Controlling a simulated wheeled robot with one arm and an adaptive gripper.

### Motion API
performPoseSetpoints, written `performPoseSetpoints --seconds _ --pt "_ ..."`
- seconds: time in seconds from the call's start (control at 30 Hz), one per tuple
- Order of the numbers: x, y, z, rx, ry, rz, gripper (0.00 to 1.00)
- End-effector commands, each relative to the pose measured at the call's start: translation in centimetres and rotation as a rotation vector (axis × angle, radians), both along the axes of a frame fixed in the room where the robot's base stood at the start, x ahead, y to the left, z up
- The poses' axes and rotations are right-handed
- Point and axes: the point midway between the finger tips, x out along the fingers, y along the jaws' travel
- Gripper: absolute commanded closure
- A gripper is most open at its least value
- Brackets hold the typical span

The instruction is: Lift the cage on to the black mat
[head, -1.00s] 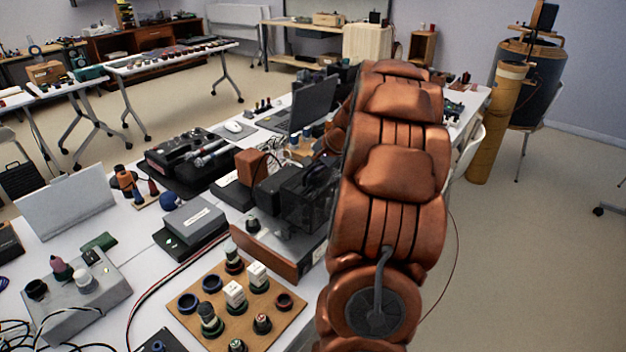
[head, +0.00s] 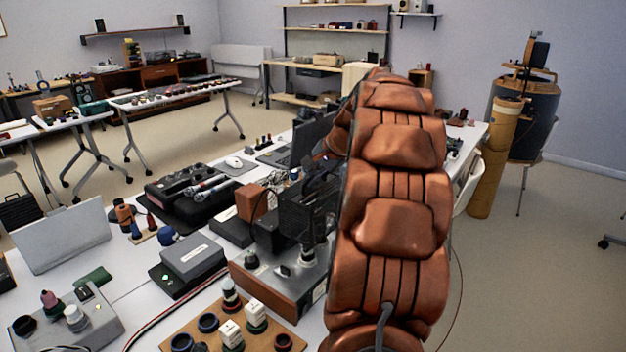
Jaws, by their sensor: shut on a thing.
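The cage (head: 308,208) is a dark, box-shaped frame with thin bars, just left of my copper arm in the head view. My gripper (head: 322,172) is a dark shape at the cage's top, partly hidden by my arm, and it is shut on the cage. The cage appears held above a wood-fronted grey unit (head: 270,290). Its right side is hidden behind my arm. A black mat (head: 172,208) lies on the table to the left, with a dark case and microphones on it.
A brown block (head: 256,200) and dark boxes stand close left of the cage. A grey box (head: 193,258) lies nearer, with a laptop (head: 308,140) behind. A board with knobs (head: 190,330) is in front. The table is crowded.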

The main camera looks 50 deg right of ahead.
Motion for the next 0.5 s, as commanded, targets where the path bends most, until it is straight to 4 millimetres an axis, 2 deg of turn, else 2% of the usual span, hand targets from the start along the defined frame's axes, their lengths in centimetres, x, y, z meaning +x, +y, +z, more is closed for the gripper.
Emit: performPoseSetpoints --seconds 0.5 --pt "0.0 0.0 2.8 0.001 -0.001 0.001 1.0"
